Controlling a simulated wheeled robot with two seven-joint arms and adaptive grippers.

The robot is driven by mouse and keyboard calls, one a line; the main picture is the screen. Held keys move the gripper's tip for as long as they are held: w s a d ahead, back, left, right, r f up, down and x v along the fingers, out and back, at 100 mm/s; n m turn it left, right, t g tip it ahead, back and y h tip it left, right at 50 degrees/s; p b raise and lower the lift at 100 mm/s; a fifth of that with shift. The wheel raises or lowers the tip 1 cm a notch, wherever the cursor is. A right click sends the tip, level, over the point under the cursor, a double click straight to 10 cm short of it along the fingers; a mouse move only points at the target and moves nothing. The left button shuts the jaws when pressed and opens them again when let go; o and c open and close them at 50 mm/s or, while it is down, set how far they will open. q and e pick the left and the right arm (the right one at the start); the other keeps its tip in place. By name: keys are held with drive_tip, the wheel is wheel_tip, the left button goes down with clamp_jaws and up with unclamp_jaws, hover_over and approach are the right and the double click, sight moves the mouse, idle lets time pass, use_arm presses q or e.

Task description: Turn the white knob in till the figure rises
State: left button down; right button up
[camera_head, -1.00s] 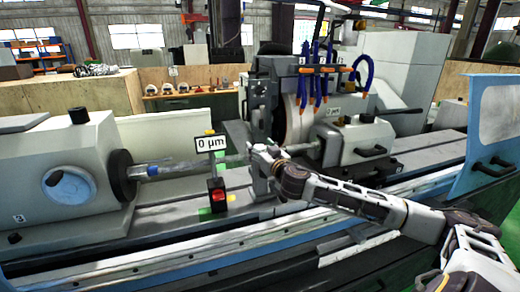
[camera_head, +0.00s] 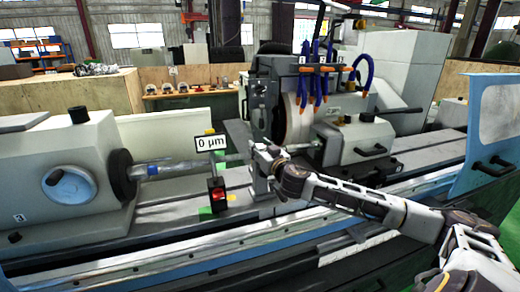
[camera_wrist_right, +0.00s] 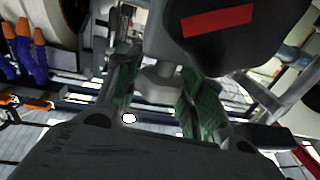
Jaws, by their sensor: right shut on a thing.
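My right gripper (camera_head: 262,160) is at a grey upright stand in front of the grinding wheel. In the right wrist view, its two green-padded fingers (camera_wrist_right: 160,92) are shut around a pale knob (camera_wrist_right: 157,86), taken to be the white knob, though it is partly hidden. The head view does not show the knob clearly behind the gripper. A small sign (camera_head: 211,142) reads "0 µm" and stands over a black gauge box with a red front (camera_head: 218,193). My left gripper is not in view.
A shiny workpiece (camera_head: 175,166) sticks out of the headstock (camera_head: 60,170) at the left. The grinding wheel (camera_head: 290,105) with blue hoses (camera_head: 318,85) stands behind my right gripper. A blue-framed guard (camera_head: 495,130) is at the right. The machine's front rail (camera_head: 150,258) runs below.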

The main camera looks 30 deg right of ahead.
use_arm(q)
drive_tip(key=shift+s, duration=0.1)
use_arm(e)
drive_tip(key=shift+h, duration=0.3)
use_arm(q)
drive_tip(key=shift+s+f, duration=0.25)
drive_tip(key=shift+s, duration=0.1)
use_arm(e)
drive_tip(key=shift+m, duration=0.3)
use_arm(q)
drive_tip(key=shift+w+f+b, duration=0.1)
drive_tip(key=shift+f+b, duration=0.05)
drive_tip(key=shift+b, duration=0.25)
use_arm(e)
drive_tip(key=shift+h, duration=0.5)
